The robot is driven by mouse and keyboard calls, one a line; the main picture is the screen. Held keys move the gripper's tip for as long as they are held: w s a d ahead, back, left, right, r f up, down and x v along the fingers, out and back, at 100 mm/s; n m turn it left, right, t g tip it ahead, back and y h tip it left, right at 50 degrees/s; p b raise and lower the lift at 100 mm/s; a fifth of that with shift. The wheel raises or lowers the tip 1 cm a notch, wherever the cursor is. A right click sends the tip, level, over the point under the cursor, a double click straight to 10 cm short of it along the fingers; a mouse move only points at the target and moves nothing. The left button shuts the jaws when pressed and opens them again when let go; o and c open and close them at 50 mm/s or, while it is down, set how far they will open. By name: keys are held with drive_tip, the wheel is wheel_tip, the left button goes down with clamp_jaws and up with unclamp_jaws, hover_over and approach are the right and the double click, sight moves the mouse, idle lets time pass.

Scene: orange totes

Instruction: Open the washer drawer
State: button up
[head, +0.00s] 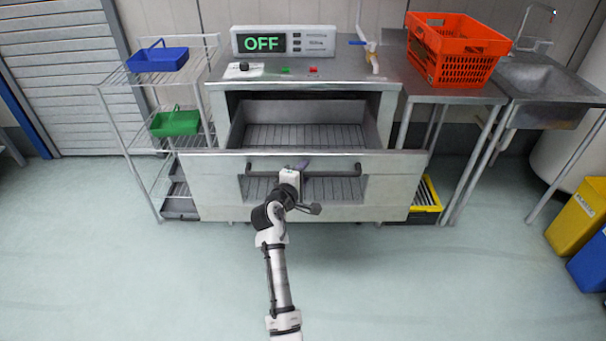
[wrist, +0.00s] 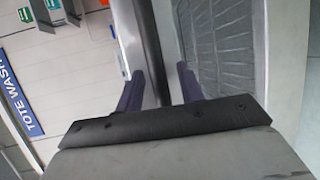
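The washer drawer (head: 215,185) is pulled out toward me from the steel washer (head: 385,105), and its slatted inside shows empty. A dark bar handle (head: 335,169) runs along the drawer front. My gripper (head: 302,166) is at the middle of this handle. In the wrist view, the dark handle bar (wrist: 150,45) runs between the two purple fingers of my gripper (wrist: 160,90). The fingers stand apart on either side of the bar, with gaps that seem to show. The drawer's slatted floor (wrist: 210,45) shows to the right of the bar.
An orange crate (head: 425,62) stands on the steel table at right. A wire rack (head: 120,82) at left holds a blue basket (head: 157,60) and a green basket (head: 175,123). A display (head: 285,42) on the washer reads OFF. The floor (head: 430,280) before the drawer is clear.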

drive_tip(key=b+v, duration=0.2)
drive_tip(key=v, duration=1.2)
drive_tip(key=shift+b, duration=0.35)
